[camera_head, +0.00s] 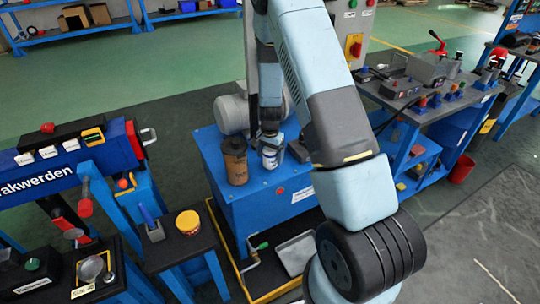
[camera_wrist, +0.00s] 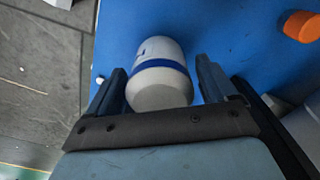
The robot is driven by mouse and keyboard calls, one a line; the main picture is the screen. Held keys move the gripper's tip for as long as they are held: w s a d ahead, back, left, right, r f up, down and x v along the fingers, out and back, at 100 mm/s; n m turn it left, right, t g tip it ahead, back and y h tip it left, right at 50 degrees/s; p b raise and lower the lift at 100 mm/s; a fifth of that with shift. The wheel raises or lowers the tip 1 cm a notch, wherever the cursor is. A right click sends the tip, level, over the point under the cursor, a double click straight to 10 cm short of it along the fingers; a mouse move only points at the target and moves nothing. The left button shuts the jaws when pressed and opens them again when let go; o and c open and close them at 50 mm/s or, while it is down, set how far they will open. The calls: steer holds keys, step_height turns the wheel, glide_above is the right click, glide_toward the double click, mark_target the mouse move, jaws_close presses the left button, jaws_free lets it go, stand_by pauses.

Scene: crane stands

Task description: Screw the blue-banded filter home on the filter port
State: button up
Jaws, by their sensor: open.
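The blue-banded filter (camera_wrist: 160,75) is a white rounded canister with a blue band, seen between my gripper's fingers in the wrist view. In the head view the filter (camera_head: 269,160) stands on the blue cabinet top, below my gripper (camera_head: 271,143). My gripper (camera_wrist: 160,72) is open, one finger on each side of the filter, with a visible gap at least on the right. The filter's lower end and any port under it are hidden, so I cannot tell how it is seated.
A brown canister (camera_head: 235,162) stands just left of the filter on the blue cabinet (camera_head: 270,205). A grey rounded machine (camera_head: 231,114) is behind. An orange round part (camera_wrist: 302,26) shows at upper right in the wrist view. Benches stand left and right.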

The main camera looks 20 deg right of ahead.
steer(key=n, duration=1)
steer(key=shift+n, duration=0.3)
steer(key=shift+c, duration=0.2)
steer(key=c, duration=1.1)
steer(key=m, duration=0.5)
steer(key=shift+c, duration=0.2)
steer(key=shift+m, duration=0.3)
steer(key=shift+m, duration=0.5)
steer(key=o, duration=0.8)
steer(key=shift+m, duration=0.6)
steer(key=o, duration=0.5)
